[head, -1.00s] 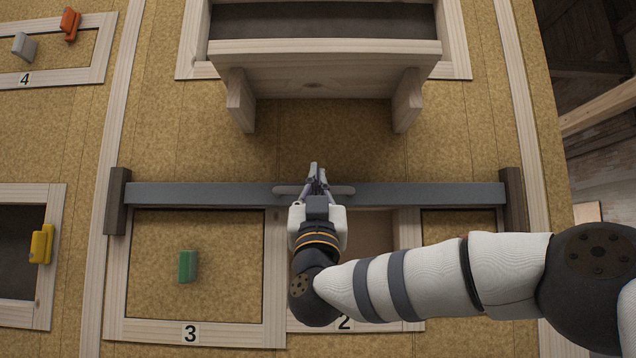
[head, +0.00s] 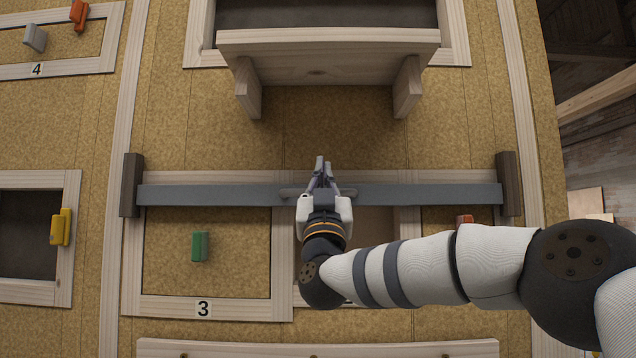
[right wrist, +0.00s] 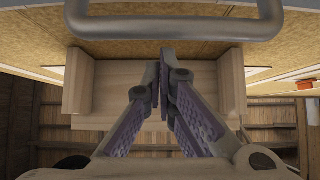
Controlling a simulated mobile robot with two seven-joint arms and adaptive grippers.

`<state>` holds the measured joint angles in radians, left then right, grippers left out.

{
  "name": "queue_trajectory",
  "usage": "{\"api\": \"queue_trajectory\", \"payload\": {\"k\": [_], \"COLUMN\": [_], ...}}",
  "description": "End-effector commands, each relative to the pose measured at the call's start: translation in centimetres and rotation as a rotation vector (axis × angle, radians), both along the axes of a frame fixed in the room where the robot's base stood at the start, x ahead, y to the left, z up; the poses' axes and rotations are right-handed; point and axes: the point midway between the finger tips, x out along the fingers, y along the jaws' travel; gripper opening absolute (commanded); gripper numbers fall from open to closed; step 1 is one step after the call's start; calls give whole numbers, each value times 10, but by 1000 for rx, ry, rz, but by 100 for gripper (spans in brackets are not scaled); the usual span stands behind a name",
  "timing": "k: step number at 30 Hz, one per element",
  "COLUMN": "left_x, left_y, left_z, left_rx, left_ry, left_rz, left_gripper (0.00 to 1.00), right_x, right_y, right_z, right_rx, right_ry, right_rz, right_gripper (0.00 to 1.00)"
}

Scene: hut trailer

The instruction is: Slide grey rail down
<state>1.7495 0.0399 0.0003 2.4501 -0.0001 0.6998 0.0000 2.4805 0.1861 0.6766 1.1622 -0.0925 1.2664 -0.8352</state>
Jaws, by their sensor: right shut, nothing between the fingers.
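The grey rail (head: 230,195) lies level across the board in the head view, its ends at two dark brown brackets, left (head: 132,185) and right (head: 508,183). It sits near the lower half of the brackets. Its rounded grey handle (head: 360,193) is at its middle, partly hidden by my right gripper (head: 321,162). That gripper is shut and empty, its fingers pointing up past the rail. In the right wrist view the handle (right wrist: 180,30) crosses the top, and the shut fingertips (right wrist: 163,70) are below it in the picture. I cannot tell whether they touch it. My left gripper is out of view.
A wooden shelf (head: 325,68) juts out above the rail. Below the rail are panel 3 with a green handle (head: 200,246), an opening partly behind my arm, and a red handle (head: 464,222). A yellow handle (head: 60,226) is at left. Bare board lies between shelf and rail.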

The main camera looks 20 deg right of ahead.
Motion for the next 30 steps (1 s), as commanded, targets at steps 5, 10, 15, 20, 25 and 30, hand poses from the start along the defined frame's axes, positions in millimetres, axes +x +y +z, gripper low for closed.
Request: {"api": "queue_trajectory", "payload": {"k": [5, 10, 15, 20, 25, 30], "left_x": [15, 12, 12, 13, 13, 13], "left_y": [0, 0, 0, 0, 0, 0], "left_z": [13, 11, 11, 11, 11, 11], "left_rx": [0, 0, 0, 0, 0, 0], "left_ry": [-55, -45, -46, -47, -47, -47], "left_rz": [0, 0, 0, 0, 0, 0], "left_gripper": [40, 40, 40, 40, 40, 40], "right_x": [-34, -54, -68, -72, -72, -72], "right_y": [5, 12, 16, 16, 16, 16], "right_z": [-7, -41, -57, -61, -60, -60], "right_rx": [-3, -3, -2, -1, -1, -1], "right_ry": [-14, -7, -9, -11, -11, -12], "right_rz": [4, 2, 2, 1, 1, 1], "right_gripper": [0, 0, 0, 0, 0, 0]}}
